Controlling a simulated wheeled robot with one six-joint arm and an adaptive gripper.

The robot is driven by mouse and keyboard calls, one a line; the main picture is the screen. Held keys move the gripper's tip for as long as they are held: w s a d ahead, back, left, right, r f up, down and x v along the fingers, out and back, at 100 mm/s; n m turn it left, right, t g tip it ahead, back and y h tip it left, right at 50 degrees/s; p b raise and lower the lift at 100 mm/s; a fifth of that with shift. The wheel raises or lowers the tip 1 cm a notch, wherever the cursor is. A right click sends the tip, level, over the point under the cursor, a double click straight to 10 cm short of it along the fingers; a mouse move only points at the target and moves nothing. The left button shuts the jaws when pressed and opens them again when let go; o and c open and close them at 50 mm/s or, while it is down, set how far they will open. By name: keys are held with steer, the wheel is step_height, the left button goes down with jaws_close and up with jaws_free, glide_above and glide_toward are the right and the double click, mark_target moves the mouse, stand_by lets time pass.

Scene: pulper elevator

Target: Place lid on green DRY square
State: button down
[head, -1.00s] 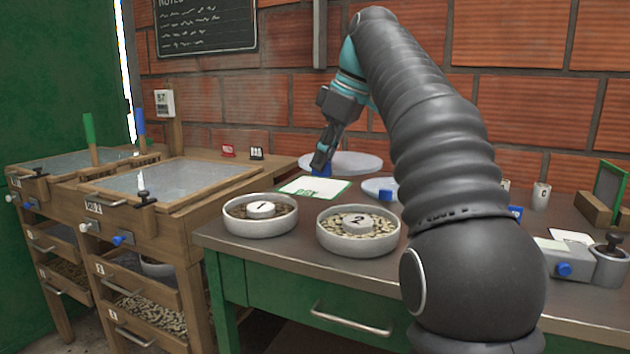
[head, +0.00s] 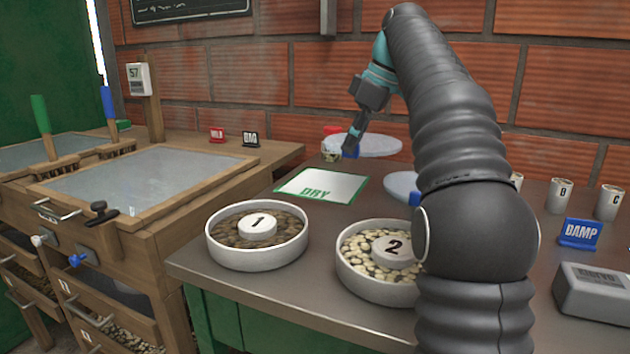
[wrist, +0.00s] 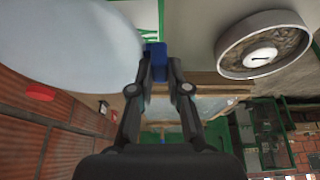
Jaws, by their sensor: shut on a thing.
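My gripper (head: 352,148) is shut on the blue knob (wrist: 155,62) of a pale grey, round lid. The lid (head: 372,144) is behind and to the right of the green-bordered DRY square (head: 322,186) in the head view, apart from it in the picture. In the wrist view, the lid (wrist: 70,45) fills the upper left beside the fingers, seemingly on edge or steeply seen. I cannot tell its height above the table. The DRY square is white with green lettering, and its surface looks bare. A corner of it shows at the top of the wrist view.
Bowl 1 (head: 257,246) and bowl 2 (head: 370,275) stand in front of the square. A second pale lid (head: 402,183) lies right of it, partly behind my arm. A small cup (head: 330,152) stands behind. A blue DAMP sign (head: 580,234) and cups are at right.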

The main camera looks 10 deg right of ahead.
steer(key=w+a+f, duration=0.1)
steer(key=a+f, duration=0.1)
steer(key=w+a+f, duration=0.2)
steer(key=a, duration=0.1)
steer(key=w+a+f+b, duration=0.1)
steer(key=w+a+f, duration=0.1)
steer(key=shift+a+f, duration=0.2)
steer(key=shift+a, duration=0.1)
steer(key=shift+f+b, duration=0.75)
steer(key=shift+f, duration=1.2)
steer(key=c, duration=1.1)
jaws_free()
steer(key=shift+f, duration=0.1)
steer(key=shift+c, duration=0.2)
steer(key=p+v, duration=0.2)
steer(key=v, duration=0.5)
steer(key=shift+r, duration=0.35)
steer(key=shift+s, duration=0.15)
